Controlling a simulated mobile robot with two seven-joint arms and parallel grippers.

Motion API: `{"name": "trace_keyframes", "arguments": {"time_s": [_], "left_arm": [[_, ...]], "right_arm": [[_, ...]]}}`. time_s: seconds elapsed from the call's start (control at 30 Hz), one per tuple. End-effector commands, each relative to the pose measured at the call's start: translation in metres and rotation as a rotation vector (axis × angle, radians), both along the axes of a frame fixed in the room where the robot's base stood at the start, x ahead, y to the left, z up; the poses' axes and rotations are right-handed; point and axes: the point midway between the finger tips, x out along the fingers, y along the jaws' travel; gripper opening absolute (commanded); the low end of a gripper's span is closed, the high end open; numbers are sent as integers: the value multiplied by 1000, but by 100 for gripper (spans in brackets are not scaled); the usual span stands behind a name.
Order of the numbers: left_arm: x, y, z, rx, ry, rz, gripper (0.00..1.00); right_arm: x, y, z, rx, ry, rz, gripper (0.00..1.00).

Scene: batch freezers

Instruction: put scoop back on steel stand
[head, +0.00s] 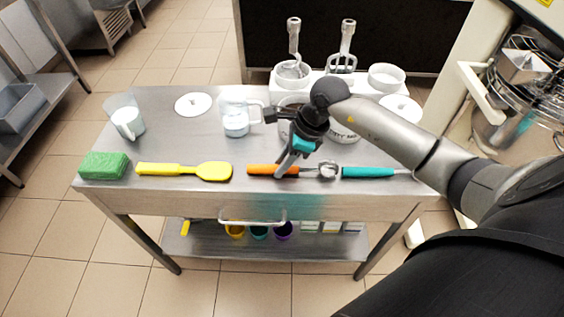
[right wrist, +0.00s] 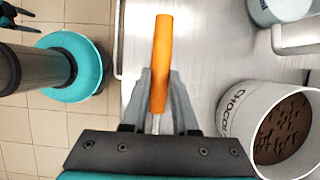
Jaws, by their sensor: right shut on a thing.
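A scoop with an orange handle (head: 262,169) and a round metal head (head: 328,169) is at the front of the steel table (head: 215,103). My right gripper (head: 281,171) reaches down from above and is shut on the handle. In the right wrist view, the orange handle (right wrist: 162,60) stands out between the fingers (right wrist: 158,103). The scoop lies level, at or just over the tabletop; I cannot tell if it touches. I cannot single out a steel stand apart from this table.
A teal-handled tool (head: 368,172) lies right of the scoop, and a yellow spatula (head: 212,171) and green sponge (head: 104,165) lie left. A clear jug (head: 236,122) stands behind. A chocolate tub (right wrist: 237,112) is close beside my gripper.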

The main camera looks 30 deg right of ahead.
Motion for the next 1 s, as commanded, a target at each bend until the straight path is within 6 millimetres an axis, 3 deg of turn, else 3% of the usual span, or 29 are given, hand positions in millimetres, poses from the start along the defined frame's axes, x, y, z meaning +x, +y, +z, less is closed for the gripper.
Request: {"name": "trace_keyframes", "arguments": {"time_s": [0.17,0.2,0.43,0.8,1.0], "left_arm": [[1,1,-4,1,-2,0,71],[2,1,-3,1,-4,0,71],[4,3,-2,4,-7,-1,71],[4,3,2,4,-8,-2,71],[3,2,9,3,-4,-3,71]], "right_arm": [[0,0,-3,0,-1,0,0],[0,0,-3,0,0,0,31],[0,0,-2,0,0,0,56],[0,0,3,0,1,0,57],[-7,-14,35,-6,-2,0,57]]}}
